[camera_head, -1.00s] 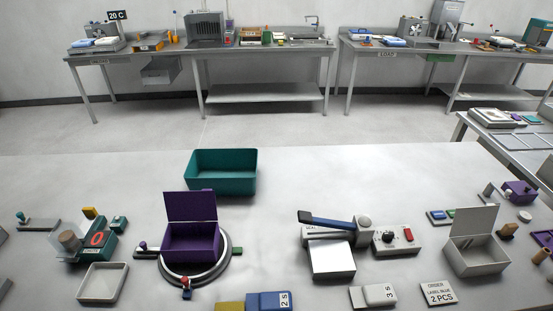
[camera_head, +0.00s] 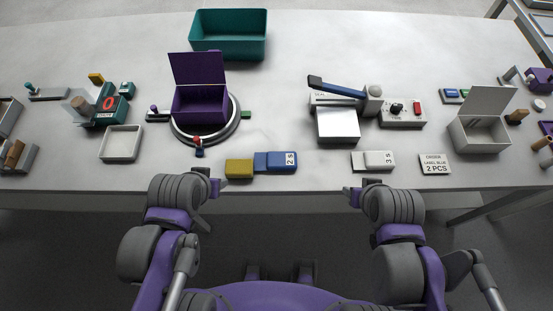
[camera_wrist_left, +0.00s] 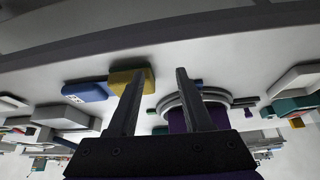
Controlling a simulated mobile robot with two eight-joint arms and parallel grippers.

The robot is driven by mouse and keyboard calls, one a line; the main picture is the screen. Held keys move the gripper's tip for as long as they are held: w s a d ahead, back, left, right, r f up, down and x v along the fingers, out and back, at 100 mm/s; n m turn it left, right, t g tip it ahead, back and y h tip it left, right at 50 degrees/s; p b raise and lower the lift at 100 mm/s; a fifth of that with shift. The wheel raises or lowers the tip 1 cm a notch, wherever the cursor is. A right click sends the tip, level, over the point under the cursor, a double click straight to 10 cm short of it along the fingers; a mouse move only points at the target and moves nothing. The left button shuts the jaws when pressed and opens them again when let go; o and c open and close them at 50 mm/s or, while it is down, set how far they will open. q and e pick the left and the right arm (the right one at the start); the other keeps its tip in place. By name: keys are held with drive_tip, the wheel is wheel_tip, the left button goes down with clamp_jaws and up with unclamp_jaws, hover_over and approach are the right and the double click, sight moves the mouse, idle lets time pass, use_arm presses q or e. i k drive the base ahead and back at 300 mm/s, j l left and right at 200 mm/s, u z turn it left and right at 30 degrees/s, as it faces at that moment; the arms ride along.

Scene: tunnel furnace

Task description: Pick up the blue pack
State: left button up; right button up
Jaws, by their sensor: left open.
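The blue pack (camera_head: 282,161), with a white "2 S" label, lies flat at the front edge of the bench, right of a yellow block (camera_head: 239,169). In the left wrist view the blue pack (camera_wrist_left: 86,92) shows left of the yellow block (camera_wrist_left: 130,83). My left gripper (camera_head: 214,187) is at the bench's front edge, left of the yellow block and apart from the pack. The left wrist view shows its two fingers (camera_wrist_left: 160,78) spread with nothing between them. My right gripper (camera_head: 354,195) is at the front edge below the "3 S" block; its jaws are too small to judge.
A purple box (camera_head: 200,106) with its lid up stands on a round turntable (camera_head: 231,127). A white tray (camera_head: 121,143), a teal bin (camera_head: 229,48), a press with a blue lever (camera_head: 337,123) and a "3 S" block (camera_head: 373,160) are around. The bench between turntable and press is clear.

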sight(270, 161)
drive_tip(key=l+u, duration=0.15)
drive_tip(key=l, duration=0.6)
drive_tip(key=k+l+u, duration=0.15)
drive_tip(key=l, duration=0.55)
